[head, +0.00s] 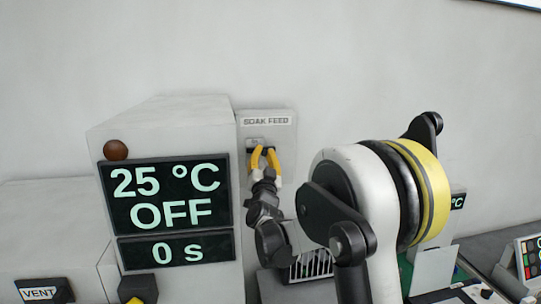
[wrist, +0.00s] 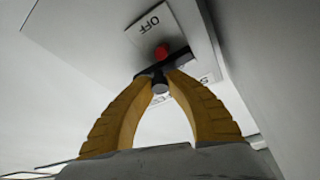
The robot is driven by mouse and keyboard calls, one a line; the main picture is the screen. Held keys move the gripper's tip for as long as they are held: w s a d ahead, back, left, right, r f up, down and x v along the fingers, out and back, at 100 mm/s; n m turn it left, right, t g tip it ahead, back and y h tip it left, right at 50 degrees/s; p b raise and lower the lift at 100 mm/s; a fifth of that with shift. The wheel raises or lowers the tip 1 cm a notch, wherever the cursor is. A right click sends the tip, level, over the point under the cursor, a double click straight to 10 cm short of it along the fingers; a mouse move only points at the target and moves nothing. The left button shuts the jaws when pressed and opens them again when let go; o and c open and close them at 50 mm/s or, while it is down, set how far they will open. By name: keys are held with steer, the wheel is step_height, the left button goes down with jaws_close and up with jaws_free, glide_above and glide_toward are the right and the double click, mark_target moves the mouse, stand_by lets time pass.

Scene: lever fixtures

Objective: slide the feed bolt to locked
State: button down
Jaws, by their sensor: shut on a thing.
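The feed bolt is on a grey panel (head: 282,160) labelled "SOAK FEED" in the head view. My gripper (head: 264,151) reaches up to this panel, and its yellow fingers largely cover the bolt there. In the wrist view my gripper (wrist: 160,76) is shut on the bolt's dark round knob (wrist: 160,86), with one fingertip on each side. The knob joins a dark bar (wrist: 178,60), and a red spot (wrist: 161,52) shows just beyond it. A label reading "OFF" (wrist: 150,24) is past the red spot. Another label is partly hidden behind the fingers.
Left of the panel stands a grey box with a display (head: 170,197) reading "25 °C OFF" and "0 s". A brown round lamp (head: 116,150) is above the display. A "VENT" label (head: 40,292) is at the lower left. Bare wall (head: 330,80) lies above.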

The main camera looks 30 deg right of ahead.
steer(key=shift+w+a, duration=0.1)
steer(key=c, duration=1.7)
jaws_free()
steer(key=shift+c, duration=0.2)
steer(key=o, duration=0.4)
steer(key=shift+w+a, duration=0.1)
steer(key=shift+a, duration=0.1)
steer(key=shift+d, duration=0.1)
steer(key=shift+s+f, duration=0.1)
steer(key=shift+s, duration=0.15)
steer(key=v, duration=0.7)
